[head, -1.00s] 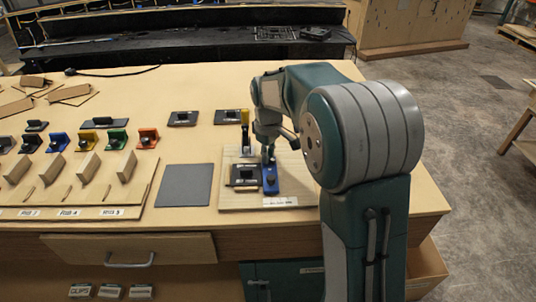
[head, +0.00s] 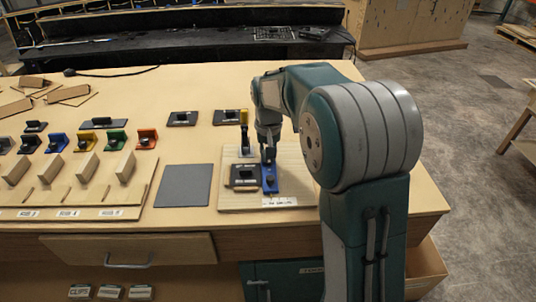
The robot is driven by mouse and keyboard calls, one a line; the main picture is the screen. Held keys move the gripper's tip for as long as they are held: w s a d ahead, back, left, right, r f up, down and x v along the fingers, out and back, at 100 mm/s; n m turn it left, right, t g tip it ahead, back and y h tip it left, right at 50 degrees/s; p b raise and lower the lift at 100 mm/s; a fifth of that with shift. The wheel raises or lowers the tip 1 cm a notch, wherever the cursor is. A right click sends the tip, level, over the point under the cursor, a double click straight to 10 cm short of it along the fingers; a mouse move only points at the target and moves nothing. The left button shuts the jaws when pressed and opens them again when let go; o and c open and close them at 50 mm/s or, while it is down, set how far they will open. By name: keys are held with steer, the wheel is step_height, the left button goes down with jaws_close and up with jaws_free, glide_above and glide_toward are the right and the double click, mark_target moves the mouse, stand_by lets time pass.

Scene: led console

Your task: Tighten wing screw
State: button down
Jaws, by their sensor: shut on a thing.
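A blue clamp piece (head: 271,186) lies on the light wooden board (head: 228,198), beside a dark square plate (head: 244,184). A small dark knob shows on the blue piece's near half. My gripper (head: 268,159) points down at the far end of the blue piece and is shut on a small part there, which I take to be the wing screw. The fingers hide that part, so its shape and how deep it sits cannot be seen.
A grey mat (head: 184,186) lies bare left of the board. Further left, coloured clamps (head: 117,139) and wooden blocks (head: 125,166) stand in rows. Dark plates (head: 183,118) lie behind. A drawer (head: 130,249) is set in the table's front.

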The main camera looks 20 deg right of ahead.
steer(key=shift+w+r+m, duration=0.15)
steer(key=shift+m, duration=0.25)
steer(key=c, duration=0.7)
jaws_free()
steer(key=shift+o, duration=0.2)
step_height(320, 180, up, 12)
steer(key=shift+a, duration=0.1)
